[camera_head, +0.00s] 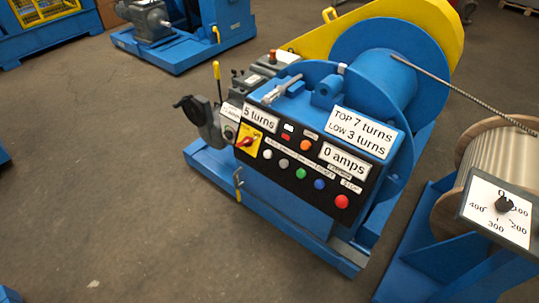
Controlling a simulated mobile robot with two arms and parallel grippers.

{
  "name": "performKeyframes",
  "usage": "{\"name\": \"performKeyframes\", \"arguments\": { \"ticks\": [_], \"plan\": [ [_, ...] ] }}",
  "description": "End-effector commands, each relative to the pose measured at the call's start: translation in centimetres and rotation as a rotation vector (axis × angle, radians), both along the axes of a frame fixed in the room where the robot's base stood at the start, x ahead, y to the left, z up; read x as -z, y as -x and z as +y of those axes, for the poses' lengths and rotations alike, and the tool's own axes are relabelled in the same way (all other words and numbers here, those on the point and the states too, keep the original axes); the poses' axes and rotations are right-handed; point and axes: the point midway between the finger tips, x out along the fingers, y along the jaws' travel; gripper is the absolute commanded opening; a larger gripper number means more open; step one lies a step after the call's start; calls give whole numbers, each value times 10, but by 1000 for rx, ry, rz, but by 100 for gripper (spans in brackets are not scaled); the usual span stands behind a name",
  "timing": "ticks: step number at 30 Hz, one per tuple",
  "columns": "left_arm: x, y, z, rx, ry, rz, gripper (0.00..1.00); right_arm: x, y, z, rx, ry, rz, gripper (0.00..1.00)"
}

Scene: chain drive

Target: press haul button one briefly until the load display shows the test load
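A blue winch (310,215) stands in the middle with a black control panel (310,160) on its front. The panel has a row of round buttons: white (267,154), grey (284,163), green (301,173), blue (320,184) and red (342,201). Their small labels are too small to read, so I cannot tell which is haul button one. A white dial (499,209) at the right is marked 0, 100, 200, 300 and 400; its pointer is hard to read. A plate reads "0 amps" (344,159). Neither gripper is in view.
Plates read "5 turns" (260,118) and "TOP 7 turns, LOW 3 turns" (363,132). A red switch on yellow (247,141) sits at the panel's left. A cable (470,97) runs from the blue drum (372,80) toward the right spool (480,165). Floor in front is clear.

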Motion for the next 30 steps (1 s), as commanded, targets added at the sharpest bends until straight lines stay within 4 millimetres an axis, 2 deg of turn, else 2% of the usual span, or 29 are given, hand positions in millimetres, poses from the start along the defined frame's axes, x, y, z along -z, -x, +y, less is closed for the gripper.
{"name": "performKeyframes", "arguments": {
  "ticks": [13, 21, 30],
  "plan": [
    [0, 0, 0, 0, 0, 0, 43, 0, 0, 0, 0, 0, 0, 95],
    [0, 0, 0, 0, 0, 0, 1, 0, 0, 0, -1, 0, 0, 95],
    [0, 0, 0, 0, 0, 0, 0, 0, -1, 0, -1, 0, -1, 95]
  ]
}}
